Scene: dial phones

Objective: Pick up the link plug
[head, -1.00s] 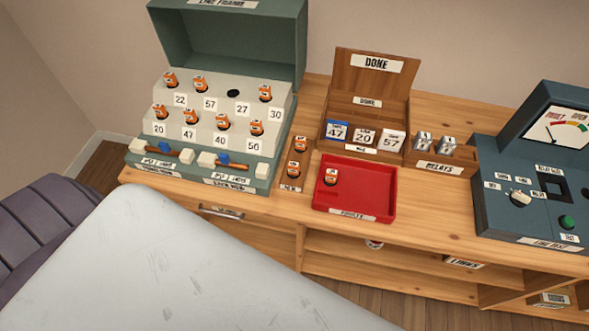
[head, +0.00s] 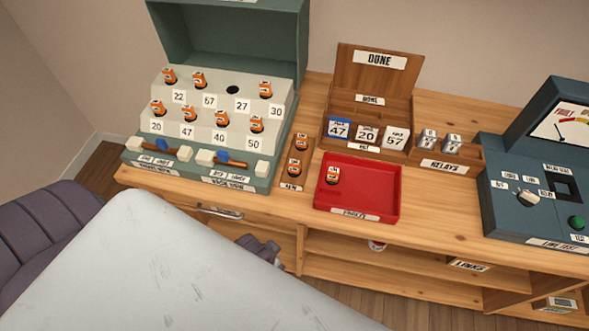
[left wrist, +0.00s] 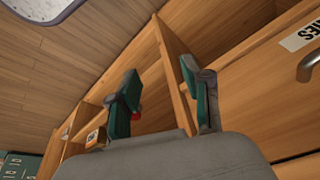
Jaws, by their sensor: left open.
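A small white-and-red item (head: 376,245) sits on the open shelf below the counter, left of the LINKS label (head: 469,265); it may be the link plug, but it is too small to tell. In the left wrist view a bit of red (left wrist: 137,115) shows behind one finger, mostly hidden. My left gripper (head: 262,248) is low in front of the cabinet, left of the shelf opening and apart from the item. In the left wrist view my left gripper (left wrist: 160,92) is open, with nothing between its fingers. My right gripper is not in view.
The line frame (head: 225,135) with several orange plugs, the red tray (head: 375,195), the DONE box (head: 370,95), the relays holder (head: 447,165) and the tester (head: 530,210) stand on the counter. A drawer handle (left wrist: 308,66) and upright shelf panel (left wrist: 172,60) are close to my left gripper.

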